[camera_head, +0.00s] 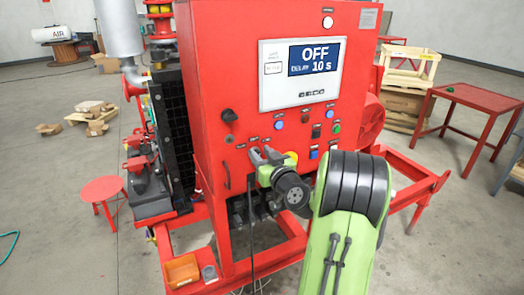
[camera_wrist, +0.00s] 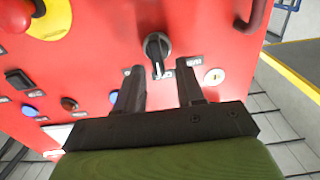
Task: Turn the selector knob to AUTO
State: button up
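The selector knob (camera_wrist: 157,47) is black with a light grey pointer bar and sits on the red panel. In the wrist view its pointer aims down, slightly right, toward small labels that I cannot read. My gripper (camera_wrist: 160,72) is open, one finger on each side of the pointer's end, with the knob mostly beyond the fingertips. I cannot tell whether a finger touches it. In the head view my gripper (camera_head: 262,155) is at the lower panel and hides the knob. The display (camera_head: 315,58) reads "OFF" and "DELAY 10 s".
A red-and-yellow emergency stop (camera_wrist: 48,18) is left of the knob in the wrist view. A key switch (camera_wrist: 214,76) is to the right, near the right finger. A blue button (camera_wrist: 114,97) is close to the left finger. A red handle (camera_wrist: 256,14) stands out at upper right.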

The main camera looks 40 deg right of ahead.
jog(key=shift+c, duration=0.2)
grip_shut()
jog(key=shift+m, duration=0.3)
jog(key=m+b, duration=0.1)
jog(key=m, duration=0.1)
jog(key=m+b, duration=0.1)
jog(key=m, duration=0.1)
jog(key=shift+s+d+f+b, duration=0.1)
jog(key=shift+d+f+b, duration=0.05)
jog(key=shift+d+b, duration=0.2)
jog(key=m, duration=0.3)
jog(key=m+b, duration=0.1)
jog(key=m, duration=0.1)
jog(key=shift+s+d+f, duration=0.1)
jog(key=shift+d+f, duration=0.05)
jog(key=shift+d, duration=0.15)
jog(key=shift+m, duration=0.3)
jog(key=shift+o, duration=0.2)
grip_release()
